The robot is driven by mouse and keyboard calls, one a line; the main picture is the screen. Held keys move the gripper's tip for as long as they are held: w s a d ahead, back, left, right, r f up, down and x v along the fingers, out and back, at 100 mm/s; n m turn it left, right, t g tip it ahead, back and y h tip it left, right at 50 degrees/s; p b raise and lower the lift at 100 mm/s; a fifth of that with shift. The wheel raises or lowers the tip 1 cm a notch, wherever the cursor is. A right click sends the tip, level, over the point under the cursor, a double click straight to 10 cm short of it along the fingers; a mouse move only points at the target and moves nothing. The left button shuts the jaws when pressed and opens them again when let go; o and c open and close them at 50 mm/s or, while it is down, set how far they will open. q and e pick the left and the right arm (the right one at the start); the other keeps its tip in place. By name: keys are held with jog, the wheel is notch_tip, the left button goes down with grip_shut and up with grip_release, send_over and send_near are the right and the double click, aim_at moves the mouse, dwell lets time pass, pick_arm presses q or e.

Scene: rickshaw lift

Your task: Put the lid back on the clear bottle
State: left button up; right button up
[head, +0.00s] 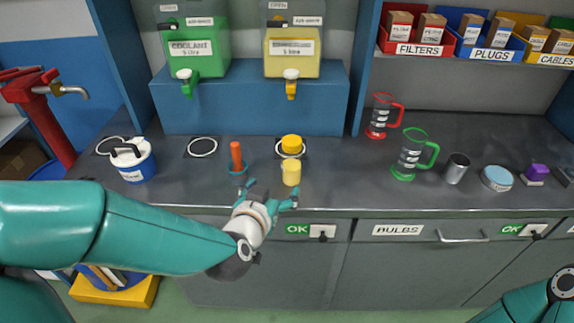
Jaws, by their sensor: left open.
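No bottle in view is plainly clear with a separate lid. A small pale yellow container (291,173) stands near the counter's front edge. A yellow round cap-like piece (291,143) shows just behind it, over a white ring mark; I cannot tell whether it is loose or sits on something. An orange upright piece with a blue-grey base (238,160) stands to their left. My left gripper (272,191) is open and empty at the counter's front edge, its fingers just in front of the orange piece and the yellow container. My right gripper is out of view; only part of that arm shows.
A white and blue container (132,161) stands at left. A green dispenser (197,48) and a yellow dispenser (292,45) sit on a blue shelf (245,110). A red jug (381,117), green jug (411,155) and metal cup (456,169) stand to the right.

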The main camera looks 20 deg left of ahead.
aim_at(289, 167)
pick_arm(q)
jog(key=p+x, duration=0.1)
jog(key=x, duration=1)
jog(key=shift+w+a+f, duration=0.1)
jog(key=shift+w+f, duration=0.15)
jog(key=shift+w, duration=0.05)
jog(key=shift+w, duration=0.1)
jog(key=shift+w+p, duration=0.3)
jog(key=p+x, duration=0.1)
jog(key=x, duration=0.2)
jog(key=shift+w+f, duration=0.4)
jog(key=shift+w, duration=0.2)
jog(key=shift+c, duration=0.3)
jog(key=c, duration=1.3)
